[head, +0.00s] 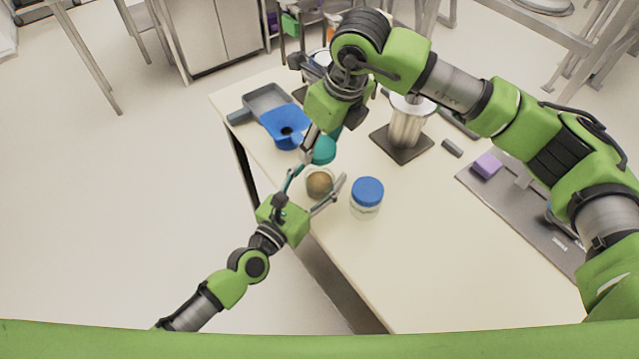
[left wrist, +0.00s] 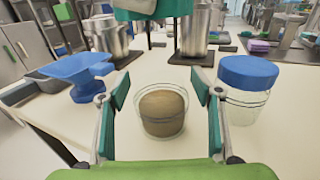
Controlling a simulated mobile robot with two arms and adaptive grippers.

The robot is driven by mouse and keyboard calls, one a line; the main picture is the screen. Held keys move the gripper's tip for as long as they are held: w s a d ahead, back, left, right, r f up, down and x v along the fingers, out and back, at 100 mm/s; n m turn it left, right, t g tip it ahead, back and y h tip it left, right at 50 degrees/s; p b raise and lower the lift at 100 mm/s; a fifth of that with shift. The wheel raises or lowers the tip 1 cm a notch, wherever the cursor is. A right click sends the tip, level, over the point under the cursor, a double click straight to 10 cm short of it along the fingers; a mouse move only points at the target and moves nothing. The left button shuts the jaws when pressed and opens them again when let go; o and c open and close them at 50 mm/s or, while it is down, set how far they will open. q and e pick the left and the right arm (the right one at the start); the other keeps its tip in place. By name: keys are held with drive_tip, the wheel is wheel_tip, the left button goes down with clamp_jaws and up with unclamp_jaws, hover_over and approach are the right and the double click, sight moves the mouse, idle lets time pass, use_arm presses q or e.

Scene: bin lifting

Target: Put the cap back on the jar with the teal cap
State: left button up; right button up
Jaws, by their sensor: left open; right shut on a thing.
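The open jar (head: 319,184) holds something brown and stands upright on the table near its front edge. In the left wrist view the jar (left wrist: 163,112) sits between the spread fingers of my left gripper (left wrist: 160,105), with a gap visible on each side. My left gripper also shows in the head view (head: 314,188). The teal cap (head: 323,150) is held by my right gripper (head: 318,138), above and behind the jar. The cap (left wrist: 155,8) also shows at the top of the left wrist view, apart from the jar.
A jar with a blue cap (head: 367,196) stands close to the right of the open jar. A metal pot (head: 407,122) stands behind.

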use_arm(q)
drive_tip(key=c, duration=1.4)
drive_tip(key=shift+c, duration=0.2)
use_arm(e)
hover_over(319, 173)
drive_tip(key=shift+s+d+f, duration=0.1)
drive_tip(key=shift+f, duration=1.15)
drive_tip(key=shift+d+f, duration=0.1)
drive_tip(key=shift+f, duration=1.15)
drive_tip(key=shift+f, duration=0.85)
drive_tip(key=shift+f, duration=0.6)
drive_tip(key=o, duration=0.9)
